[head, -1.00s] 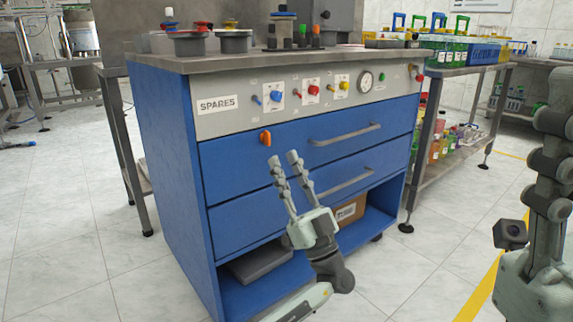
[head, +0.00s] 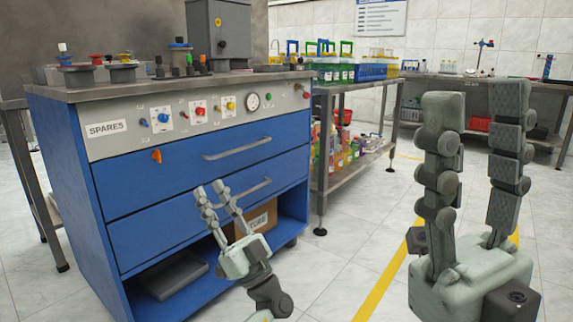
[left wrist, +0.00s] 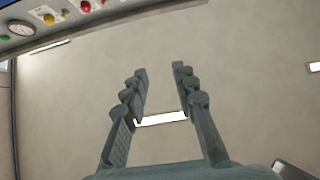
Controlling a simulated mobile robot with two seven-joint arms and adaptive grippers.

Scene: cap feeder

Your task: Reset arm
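My left gripper (head: 212,192) is in front of the blue cabinet (head: 135,188), at the height of its lower drawer, with its fingers pointing up. Its fingers are apart with nothing between them. In the left wrist view the same gripper (left wrist: 158,80) shows two separated fingers against a plain ceiling-like surface. My right gripper (head: 475,105) is large and near at the right, fingers pointing up, apart and empty. Neither gripper visibly holds anything.
The cabinet has a "SPARES" panel, a gauge (head: 252,101), two drawers and an orange knob (head: 156,156). Its top carries pots and colored parts. A cardboard box (head: 257,219) is on its lower shelf. A metal side table (head: 352,84) stands behind. Floor at right is clear.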

